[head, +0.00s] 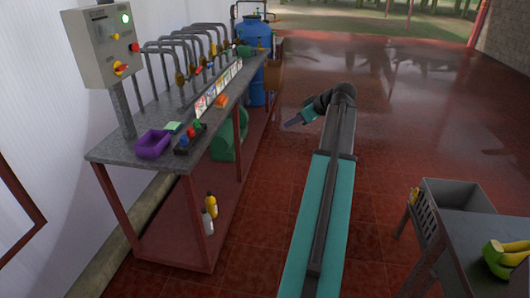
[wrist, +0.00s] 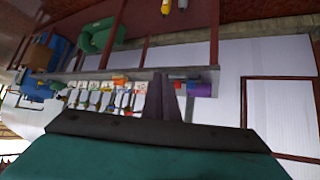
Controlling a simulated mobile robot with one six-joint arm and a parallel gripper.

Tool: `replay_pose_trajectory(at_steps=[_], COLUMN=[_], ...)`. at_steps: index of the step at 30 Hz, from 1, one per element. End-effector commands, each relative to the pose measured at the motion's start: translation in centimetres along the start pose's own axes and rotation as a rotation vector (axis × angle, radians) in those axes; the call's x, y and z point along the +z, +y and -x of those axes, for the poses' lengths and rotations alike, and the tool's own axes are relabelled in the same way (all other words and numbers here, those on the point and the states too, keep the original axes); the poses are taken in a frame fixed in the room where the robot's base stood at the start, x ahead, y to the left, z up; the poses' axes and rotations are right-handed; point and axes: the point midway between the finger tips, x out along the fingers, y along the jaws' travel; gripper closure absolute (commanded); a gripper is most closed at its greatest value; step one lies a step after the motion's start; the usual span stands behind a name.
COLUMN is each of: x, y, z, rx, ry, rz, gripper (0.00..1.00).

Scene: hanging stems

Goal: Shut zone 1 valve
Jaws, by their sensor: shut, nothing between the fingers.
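A row of grey bent pipes with brass valves (head: 180,79) stands along the bench at the left in the head view. A row of small picture cards (head: 212,92) runs along the bench edge in front of them. The lettering is too small to read, so I cannot tell which valve is zone 1. The cards also show in the wrist view (wrist: 105,99), which looks upside down. My gripper (head: 291,123) is in the air right of the bench, apart from the valves. In the wrist view its fingers (wrist: 161,80) are together and empty.
The bench (head: 112,151) also bears a control box (head: 105,45), a purple tray (head: 152,144) and an orange block (head: 221,100). A blue barrel (head: 254,33) stands behind. A table with bananas (head: 507,258) and a grey crate (head: 455,192) are at right. The red floor between is clear.

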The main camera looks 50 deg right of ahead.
Motion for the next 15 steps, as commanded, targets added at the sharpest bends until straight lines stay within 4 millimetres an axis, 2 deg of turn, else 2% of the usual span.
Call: replay_pose_trajectory(at_steps=[1, 3, 6, 9, 12, 15], x=[-0.6, -1.4, -2.4, -3.1, -3.6, -3.8], y=[1.5, 3.0, 4.7, 5.7, 6.3, 6.6], z=[2.5, 5.8, 10.1, 13.5, 15.9, 17.2], rx=[0.029, 0.065, 0.113, 0.150, 0.176, 0.190], ry=[0.022, 0.049, 0.081, 0.104, 0.117, 0.125], rz=[0.021, 0.055, 0.102, 0.142, 0.170, 0.184], gripper=[1.00, 1.00, 1.00, 1.00, 1.00, 1.00])
